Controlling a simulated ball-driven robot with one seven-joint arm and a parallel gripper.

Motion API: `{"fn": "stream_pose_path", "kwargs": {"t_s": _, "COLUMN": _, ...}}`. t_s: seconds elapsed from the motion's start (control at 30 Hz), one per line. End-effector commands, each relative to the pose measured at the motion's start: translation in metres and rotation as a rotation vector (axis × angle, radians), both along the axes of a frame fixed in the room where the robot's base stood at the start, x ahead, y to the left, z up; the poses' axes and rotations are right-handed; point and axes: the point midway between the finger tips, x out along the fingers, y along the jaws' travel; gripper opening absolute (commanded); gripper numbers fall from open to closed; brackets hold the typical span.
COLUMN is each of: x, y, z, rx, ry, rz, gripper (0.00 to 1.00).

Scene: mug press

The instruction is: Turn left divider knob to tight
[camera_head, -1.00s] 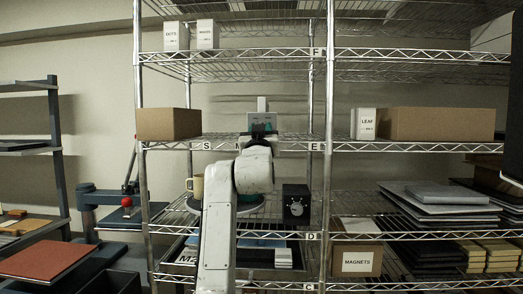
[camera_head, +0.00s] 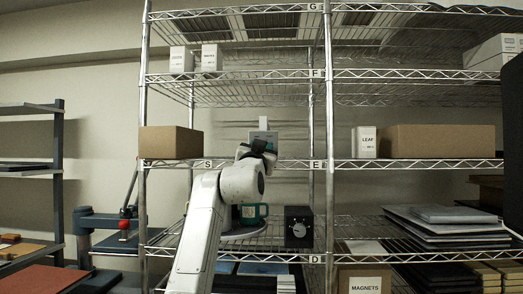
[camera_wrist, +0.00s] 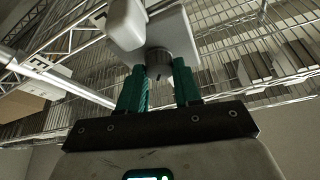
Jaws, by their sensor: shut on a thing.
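In the wrist view a small round grey knob (camera_wrist: 159,62) sits under a white block-like part (camera_wrist: 127,22), below wire shelving. The two teal fingers of my gripper (camera_wrist: 159,82) stand on either side of the knob and are shut on it. Its markings cannot be read, so its turn position is unclear. In the head view my gripper (camera_head: 262,143) is at the shelf edge marked S and E, with a white upright part (camera_head: 263,122) just above it. The knob is too small to make out in the head view.
A cardboard box (camera_head: 170,142) stands left of my gripper on the same shelf. A white LEAF box (camera_head: 364,142) and a long cardboard box (camera_head: 438,141) stand right of it. Below are a black box with a dial (camera_head: 299,227) and a teal mug (camera_head: 262,213).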

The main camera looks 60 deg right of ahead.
Motion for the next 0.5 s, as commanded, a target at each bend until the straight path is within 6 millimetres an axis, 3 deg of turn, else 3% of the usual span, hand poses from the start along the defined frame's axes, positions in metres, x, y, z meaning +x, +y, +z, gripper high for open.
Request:
{"fn": "stream_pose_path", "kwargs": {"t_s": 0.07, "x": 0.0008, "y": 0.0000, "z": -0.0011, "rx": 0.003, "ry": 0.000, "rz": 0.002, "gripper": 0.03}}
{"fn": "stream_pose_path", "kwargs": {"t_s": 0.1, "x": 0.0008, "y": 0.0000, "z": -0.0011, "rx": 0.003, "ry": 0.000, "rz": 0.002, "gripper": 0.34}}
{"fn": "stream_pose_path", "kwargs": {"t_s": 0.37, "x": 0.0003, "y": 0.0000, "z": -0.0004, "rx": 0.001, "ry": 0.001, "rz": 0.001, "gripper": 0.59}}
{"fn": "stream_pose_path", "kwargs": {"t_s": 0.5, "x": 0.0002, "y": 0.0000, "z": -0.0002, "rx": 0.000, "ry": 0.000, "rz": 0.001, "gripper": 0.59}}
